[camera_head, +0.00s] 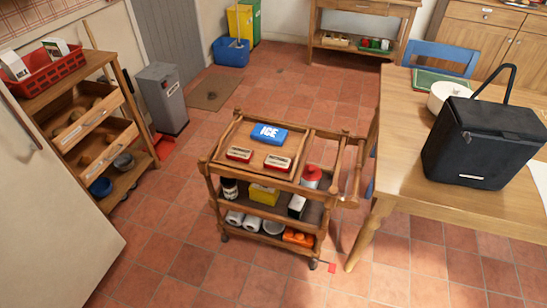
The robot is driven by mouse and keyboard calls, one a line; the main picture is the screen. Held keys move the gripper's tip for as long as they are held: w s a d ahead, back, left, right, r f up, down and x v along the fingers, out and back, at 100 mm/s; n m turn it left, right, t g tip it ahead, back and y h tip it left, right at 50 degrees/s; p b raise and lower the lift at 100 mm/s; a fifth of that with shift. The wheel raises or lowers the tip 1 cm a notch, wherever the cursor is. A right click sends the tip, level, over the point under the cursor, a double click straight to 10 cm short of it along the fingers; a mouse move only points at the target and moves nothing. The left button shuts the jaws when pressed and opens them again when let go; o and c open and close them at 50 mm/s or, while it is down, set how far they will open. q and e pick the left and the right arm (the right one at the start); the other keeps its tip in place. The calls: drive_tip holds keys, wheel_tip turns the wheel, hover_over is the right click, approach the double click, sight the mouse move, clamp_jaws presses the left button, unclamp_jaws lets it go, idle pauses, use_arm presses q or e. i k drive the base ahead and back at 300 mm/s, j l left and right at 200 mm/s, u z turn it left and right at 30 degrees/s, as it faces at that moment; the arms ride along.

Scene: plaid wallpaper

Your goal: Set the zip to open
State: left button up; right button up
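A black soft cooler bag (484,138) stands upright on the wooden table at the right, with its strap (507,82) sticking up above it. Its top looks covered, but the zip is too small and dark to make out, so I cannot tell how far it is open. Neither of my grippers is in view.
The table (405,185) also holds a white bowl (447,94) and a green tray (440,80) behind the bag. A wooden trolley (232,133) carrying a blue ice pack (269,133) stands left of the table. A blue chair (440,54) is behind it. Tiled floor (185,240) is clear in front.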

sight(466, 134)
drive_tip(key=z, duration=1.55)
